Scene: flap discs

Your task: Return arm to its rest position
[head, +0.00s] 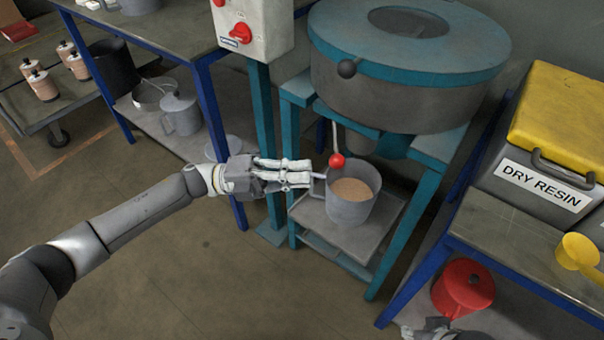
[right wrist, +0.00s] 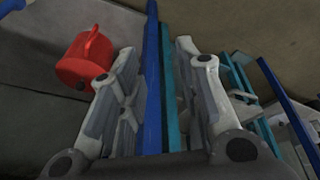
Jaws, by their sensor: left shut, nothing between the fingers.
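My left gripper (head: 310,174) is shut with nothing between its fingers. Its tips are by the handle of a grey jug (head: 348,208); whether they touch it I cannot tell. The jug stands upright on the small shelf (head: 312,213) of a teal stand and holds tan material. A red ball knob (head: 337,160) on a rod hangs just above the jug's rim. My right gripper (right wrist: 158,85) is open and empty in the right wrist view, its fingers spread. Only a bit of it shows at the bottom of the head view (head: 438,329).
A round mixer (head: 400,100) with a teal lid sits on the teal stand. A blue-legged bench at right bears a DRY RESIN bin (head: 530,180) and a yellow scoop (head: 577,253); a red can (head: 463,288) is below. A control box (head: 252,30) is above.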

